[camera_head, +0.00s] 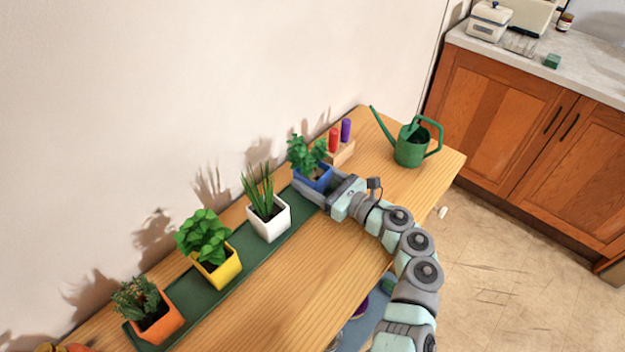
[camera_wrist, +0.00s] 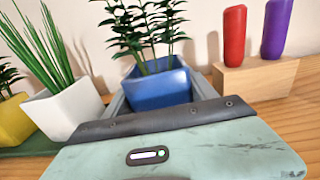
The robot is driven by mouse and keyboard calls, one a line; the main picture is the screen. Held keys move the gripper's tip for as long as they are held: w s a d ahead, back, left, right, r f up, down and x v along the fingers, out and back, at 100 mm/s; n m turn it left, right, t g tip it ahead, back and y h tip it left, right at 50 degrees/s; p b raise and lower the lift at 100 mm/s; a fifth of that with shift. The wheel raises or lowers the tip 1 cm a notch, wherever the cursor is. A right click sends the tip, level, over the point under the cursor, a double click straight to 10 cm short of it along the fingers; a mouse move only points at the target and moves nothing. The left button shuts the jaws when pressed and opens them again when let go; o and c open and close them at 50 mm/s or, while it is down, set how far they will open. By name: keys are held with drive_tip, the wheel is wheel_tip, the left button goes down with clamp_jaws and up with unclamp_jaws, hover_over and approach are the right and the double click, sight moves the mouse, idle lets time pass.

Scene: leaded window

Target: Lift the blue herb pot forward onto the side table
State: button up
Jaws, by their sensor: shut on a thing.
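The blue herb pot (camera_head: 316,180) with a leafy green plant stands at the far end of the row of pots, on or just over the end of the green mat (camera_head: 226,288). My gripper (camera_head: 318,186) reaches in from the right and is shut on the blue pot, a finger on each side. In the wrist view the blue pot (camera_wrist: 158,88) sits upright between the fingers, its lower part hidden by the gripper body. I cannot tell whether its base touches the mat. No side table can be made out for certain.
A white pot (camera_head: 268,222) stands close beside the blue one, then a yellow pot (camera_head: 219,270) and an orange pot (camera_head: 160,318). A wooden block (camera_head: 342,154) with red and purple pegs stands just behind. A green watering can (camera_head: 411,150) is at the right end.

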drive_tip(key=c, duration=1)
drive_tip(key=shift+o, duration=0.2)
drive_tip(key=shift+r, duration=0.1)
